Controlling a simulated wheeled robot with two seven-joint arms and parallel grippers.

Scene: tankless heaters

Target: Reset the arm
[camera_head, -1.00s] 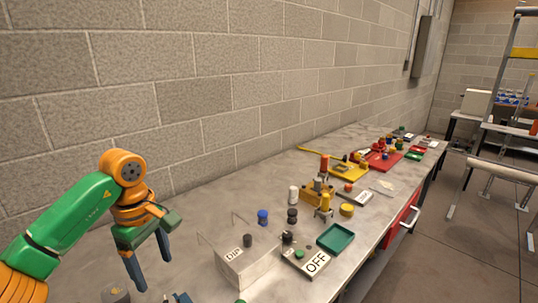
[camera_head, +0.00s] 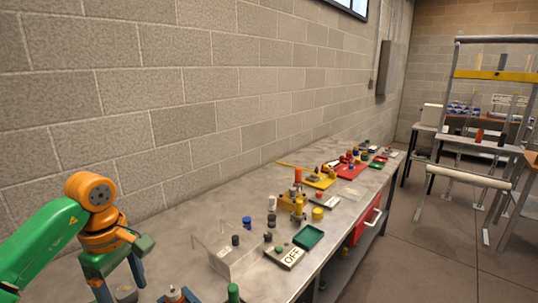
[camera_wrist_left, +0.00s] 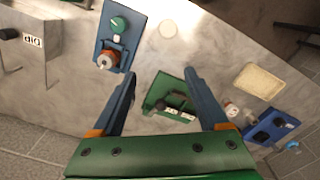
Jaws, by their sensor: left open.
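My left arm, green and orange, comes in from the left in the head view. My left gripper (camera_head: 120,286) is open and points down over the near end of the grey workbench (camera_head: 175,252). In the left wrist view, its two blue fingers (camera_wrist_left: 159,74) are wide apart with nothing held between them. A green device (camera_wrist_left: 172,98) lies on the bench, seen through the gap between the fingers. A blue panel (camera_wrist_left: 118,42) with a green knob lies near the left finger. My right gripper is in neither view.
A clear box (camera_head: 233,256), a teal tray (camera_head: 308,237) and a board marked OFF (camera_head: 285,257) stand on the bench right of the gripper. A block wall (camera_head: 200,100) runs along the bench's back. Open floor (camera_head: 430,250) lies to the right.

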